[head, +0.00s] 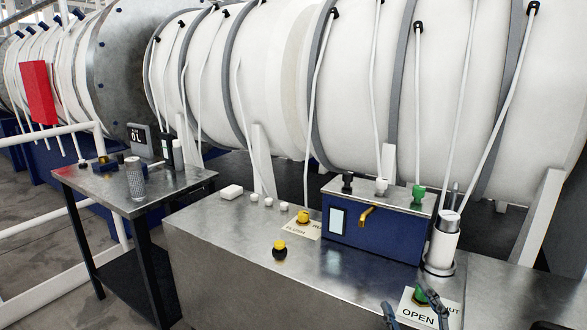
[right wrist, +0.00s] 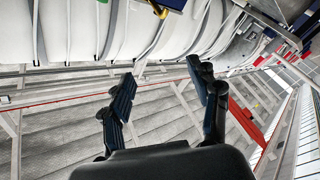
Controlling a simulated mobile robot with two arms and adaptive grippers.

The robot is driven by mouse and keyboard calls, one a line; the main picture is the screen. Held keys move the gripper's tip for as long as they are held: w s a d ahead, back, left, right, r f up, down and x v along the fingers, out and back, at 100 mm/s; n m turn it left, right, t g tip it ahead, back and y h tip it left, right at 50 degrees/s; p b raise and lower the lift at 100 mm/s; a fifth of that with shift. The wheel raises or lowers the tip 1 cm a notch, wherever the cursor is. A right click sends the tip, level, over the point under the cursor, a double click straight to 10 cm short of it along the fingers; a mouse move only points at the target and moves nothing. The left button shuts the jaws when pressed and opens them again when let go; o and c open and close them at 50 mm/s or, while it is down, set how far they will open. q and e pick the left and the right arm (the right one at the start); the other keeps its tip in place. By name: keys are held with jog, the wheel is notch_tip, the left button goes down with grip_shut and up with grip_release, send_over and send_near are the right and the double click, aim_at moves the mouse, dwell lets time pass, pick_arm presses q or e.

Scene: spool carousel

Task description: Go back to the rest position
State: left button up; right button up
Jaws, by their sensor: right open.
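My right gripper (head: 404,296) shows at the bottom right of the head view, over the front of the metal bench, by the OPEN/SHUT plate. In the right wrist view my right gripper (right wrist: 161,68) has its two dark fingers spread wide apart, with nothing between them. Grey flooring and part of the white tank lie beyond the fingers. My left gripper is in neither view.
The metal bench (head: 215,230) bears a blue box (head: 372,237), a white cylinder holder (head: 442,246), yellow knobs and the OPEN/SHUT plate (head: 408,311) with a green knob. A side table (head: 175,187) stands left. White tanks (head: 275,80) fill the back.

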jog(key=s+d+f+m+g+h, duration=0.2)
jog(key=s+f+m+g, duration=0.15)
jog(key=f, duration=0.55)
jog(key=s+d+f+m+g+h, duration=0.1)
jog(key=s+f+m+g, duration=0.1)
jog(key=s+f+g, duration=0.5)
jog(key=s+a+f+m+g+y, duration=0.25)
jog(key=s+f+g, duration=0.35)
jog(key=s+f, duration=0.65)
notch_tip(320, 180, down, 24)
jog(key=s+n, duration=0.1)
jog(key=s, duration=0.2)
jog(key=s+d+f+g+h+p, duration=0.1)
jog(key=s+d+f+g, duration=0.1)
jog(key=s+f, duration=1.3)
jog(key=shift+s+d+f, duration=0.35)
jog(key=shift+s+d, duration=0.1)
jog(key=shift+s, duration=0.2)
